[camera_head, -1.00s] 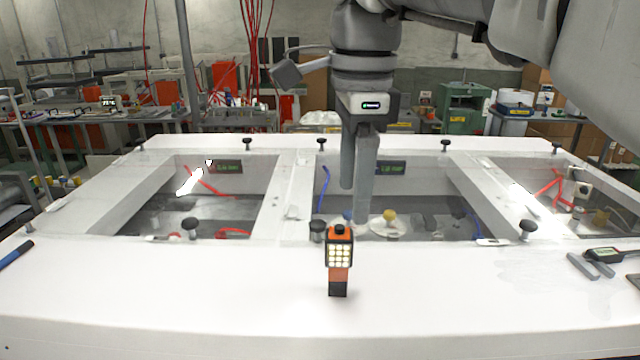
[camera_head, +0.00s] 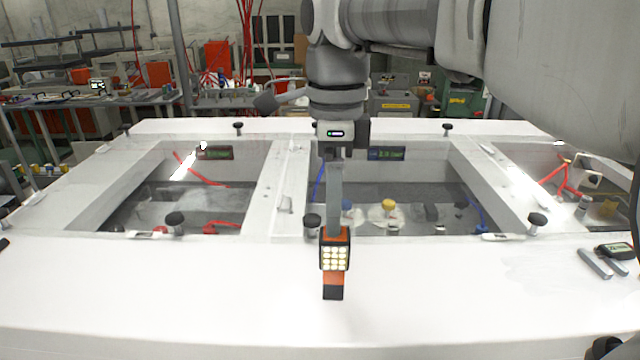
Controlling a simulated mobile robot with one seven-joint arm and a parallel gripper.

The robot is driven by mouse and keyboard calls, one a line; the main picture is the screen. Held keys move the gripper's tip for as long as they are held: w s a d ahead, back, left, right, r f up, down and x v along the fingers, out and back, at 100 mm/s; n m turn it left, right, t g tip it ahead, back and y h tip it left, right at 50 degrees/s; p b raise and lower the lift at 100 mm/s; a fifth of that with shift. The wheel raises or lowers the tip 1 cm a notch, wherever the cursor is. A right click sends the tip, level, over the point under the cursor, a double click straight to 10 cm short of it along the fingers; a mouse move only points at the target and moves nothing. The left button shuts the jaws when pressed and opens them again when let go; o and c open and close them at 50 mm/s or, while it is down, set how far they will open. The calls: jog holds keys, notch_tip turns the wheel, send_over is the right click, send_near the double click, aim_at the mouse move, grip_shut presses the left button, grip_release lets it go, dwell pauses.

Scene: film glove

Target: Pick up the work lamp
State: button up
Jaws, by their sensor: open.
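The work lamp (camera_head: 335,262) is a small upright orange and black block with a grid of lit bulbs on its front. It stands on the white front ledge of the bench, near the middle of the picture. My gripper (camera_head: 334,228) points down directly above or just behind the lamp in the picture. Its fingers line up one behind the other, and their lower ends meet the lamp's top edge in view. I cannot tell whether they touch it. The gripper is open.
The white bench (camera_head: 180,290) has sunken glazed bays behind the ledge, with black knobs (camera_head: 312,224) along the frame. A yellow-topped knob (camera_head: 389,207) is in the middle bay. A dark meter (camera_head: 614,251) and grey bars (camera_head: 594,264) lie at right. The ledge beside the lamp is clear.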

aim_at(335, 248)
jog(key=f, duration=0.9)
jog(key=shift+d, duration=0.2)
jog(key=shift+c, duration=0.3)
jog(key=shift+r, duration=0.1)
grip_shut()
